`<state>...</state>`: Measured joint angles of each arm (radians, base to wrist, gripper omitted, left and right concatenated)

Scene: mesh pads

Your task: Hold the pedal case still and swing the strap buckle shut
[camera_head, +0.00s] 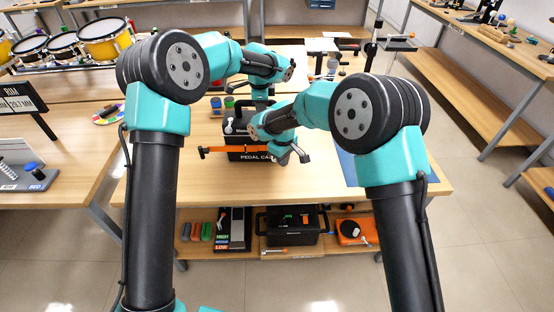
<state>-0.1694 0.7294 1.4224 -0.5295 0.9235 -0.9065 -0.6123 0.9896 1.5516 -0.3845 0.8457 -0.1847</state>
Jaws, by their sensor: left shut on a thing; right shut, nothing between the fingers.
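The pedal case (250,157) is a black box with white lettering on its front, standing on the wooden table. An orange strap buckle (222,150) with a dark end sticks out to the left from the case's front. My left gripper (262,102) reaches down at the back of the case and is shut on it; its fingertips are mostly hidden. My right gripper (291,158) is shut and empty at the case's front right corner. My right wrist covers much of the case's top and right side, so whether this gripper touches the case cannot be told.
Small colored jars (216,106) stand just behind the case on the left. A blue mat (348,168) lies to the right, partly behind my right arm. A colored disc (109,113) lies on the left. The table left of the buckle is clear. A lower shelf (275,252) holds boxes.

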